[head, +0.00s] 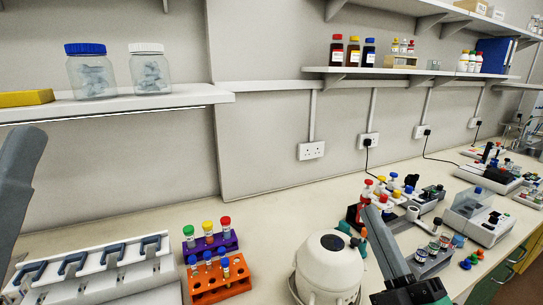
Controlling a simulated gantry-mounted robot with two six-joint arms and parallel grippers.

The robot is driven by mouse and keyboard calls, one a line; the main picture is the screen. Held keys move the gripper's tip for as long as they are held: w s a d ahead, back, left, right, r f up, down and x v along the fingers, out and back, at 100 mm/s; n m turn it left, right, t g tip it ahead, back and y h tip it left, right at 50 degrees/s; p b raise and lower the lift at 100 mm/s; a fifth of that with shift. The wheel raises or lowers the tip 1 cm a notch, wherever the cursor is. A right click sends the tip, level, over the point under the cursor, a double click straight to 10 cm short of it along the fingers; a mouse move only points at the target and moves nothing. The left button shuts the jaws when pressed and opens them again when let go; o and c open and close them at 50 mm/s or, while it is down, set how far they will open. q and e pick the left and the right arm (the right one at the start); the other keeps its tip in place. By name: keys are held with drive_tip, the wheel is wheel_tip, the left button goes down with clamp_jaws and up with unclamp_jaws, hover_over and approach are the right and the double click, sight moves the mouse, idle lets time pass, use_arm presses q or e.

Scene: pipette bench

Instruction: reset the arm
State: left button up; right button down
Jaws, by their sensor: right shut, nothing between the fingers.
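My right gripper (376,222) is at the lower right of the head view, its grey fingers pointing up and away over the bench. It is shut and empty. Its dark base is at the bottom edge, and it stands just right of a white rounded machine (328,265). A grey part of my left arm (18,185) shows at the left edge. My left gripper is not seen.
An orange rack (222,290) and a purple rack (225,243) hold capped tubes. A pipette stand (100,270) is at lower left. Several small devices and bottles crowd the right bench (270,215). The bench behind the racks is clear. Shelves (140,102) are above.

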drive_tip(key=s+d+r+m+t+h, duration=0.2)
drive_tip(key=s+r+m+t+h, duration=0.15)
drive_tip(key=s+r+m, duration=1.2)
wheel_tip(320, 180, up, 39)
drive_tip(key=w+n+p, duration=0.1)
drive_tip(key=w+p, duration=0.1)
drive_tip(key=p, duration=3.6)
drive_tip(key=shift+w+y+p, duration=0.25)
drive_tip(key=shift+y+p, duration=0.1)
drive_tip(key=shift+y, duration=0.1)
drive_tip(key=shift+r, duration=0.1)
